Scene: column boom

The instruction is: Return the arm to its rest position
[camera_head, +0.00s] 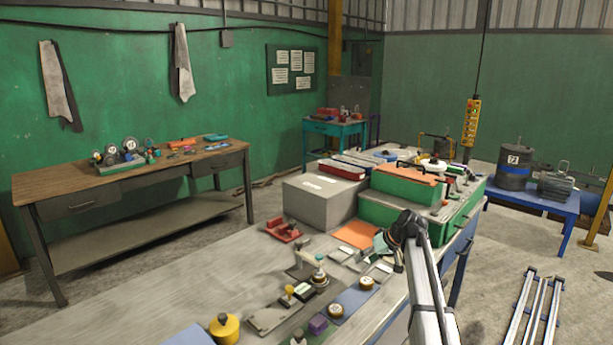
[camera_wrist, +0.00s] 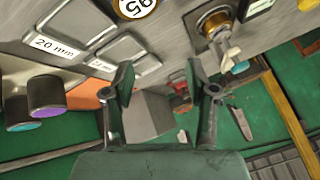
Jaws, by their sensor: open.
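My arm (camera_head: 426,275) rises from the bottom right of the head view, with its dark joint over the right side of the long grey bench (camera_head: 235,272). My gripper (camera_wrist: 159,72) shows clearly in the wrist view. Its two dark fingers are spread apart, with nothing held between them. In the head view I cannot clearly make out the gripper. In the wrist view, a grey box (camera_wrist: 150,114) shows beyond the fingers, and a plate marked 20 mm (camera_wrist: 55,46) lies to the left.
The bench holds a yellow knobbed weight (camera_head: 224,329), a red fixture (camera_head: 283,230), an orange sheet (camera_head: 357,234) and a grey box (camera_head: 320,197). Green cases (camera_head: 408,184) stand behind my arm. A yellow pendant (camera_head: 471,122) hangs at right. A wooden table (camera_head: 75,184) stands at left.

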